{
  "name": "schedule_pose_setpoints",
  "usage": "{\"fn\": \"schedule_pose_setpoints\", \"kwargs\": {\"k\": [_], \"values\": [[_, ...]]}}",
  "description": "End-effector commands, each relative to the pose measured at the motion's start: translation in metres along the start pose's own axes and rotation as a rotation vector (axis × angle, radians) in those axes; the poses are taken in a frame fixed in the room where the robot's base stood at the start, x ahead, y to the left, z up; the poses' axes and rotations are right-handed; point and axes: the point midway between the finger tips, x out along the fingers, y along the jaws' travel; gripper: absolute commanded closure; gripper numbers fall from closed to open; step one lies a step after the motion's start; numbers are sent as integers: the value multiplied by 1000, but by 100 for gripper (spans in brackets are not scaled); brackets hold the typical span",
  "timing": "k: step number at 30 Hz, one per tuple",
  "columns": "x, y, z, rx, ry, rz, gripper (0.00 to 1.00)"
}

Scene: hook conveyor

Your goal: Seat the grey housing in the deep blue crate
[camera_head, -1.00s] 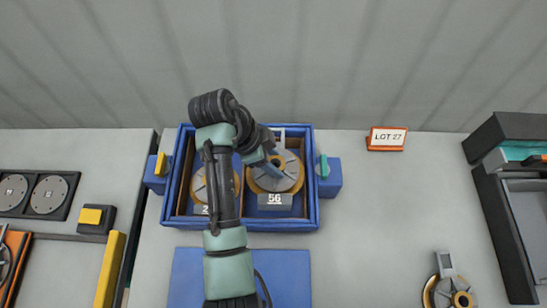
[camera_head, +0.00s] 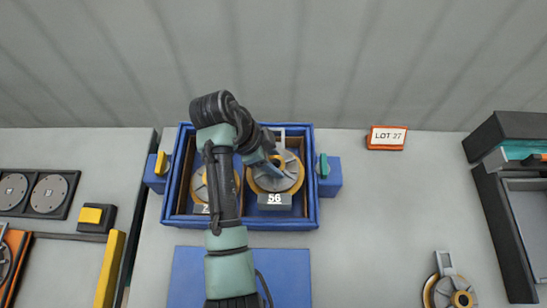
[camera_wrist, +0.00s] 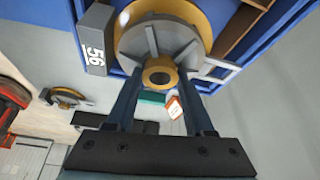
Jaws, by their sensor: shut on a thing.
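The deep blue crate (camera_head: 314,205) stands on the table with two compartments. A grey housing (camera_head: 285,180) with an orange-yellow rim and a tag reading 56 is at its right compartment; whether it rests on the floor there I cannot tell. My gripper (camera_wrist: 160,80) is shut on this housing's central hub, one finger on each side. The housing fills the top of the wrist view (camera_wrist: 165,38), with the crate's blue wall (camera_wrist: 268,40) beside it. My arm hides part of the crate's left compartment, where another round grey and yellow housing (camera_head: 199,186) sits.
Blue blocks with a yellow lever (camera_head: 160,164) and a teal lever (camera_head: 324,166) flank the crate. A blue mat (camera_head: 285,275) lies in front. Another housing (camera_head: 450,290) lies at lower right. A LOT 27 sign (camera_head: 387,138) stands on clear table right of the crate.

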Motion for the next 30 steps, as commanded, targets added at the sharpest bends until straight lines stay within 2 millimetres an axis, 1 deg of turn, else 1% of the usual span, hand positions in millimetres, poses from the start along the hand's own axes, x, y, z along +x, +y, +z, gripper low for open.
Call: {"fn": "schedule_pose_setpoints", "kwargs": {"k": [7, 30], "values": [[1, -1, 0, 1, 1, -2, 100], [15, 0, 6, 1, 1, -1, 100]]}}
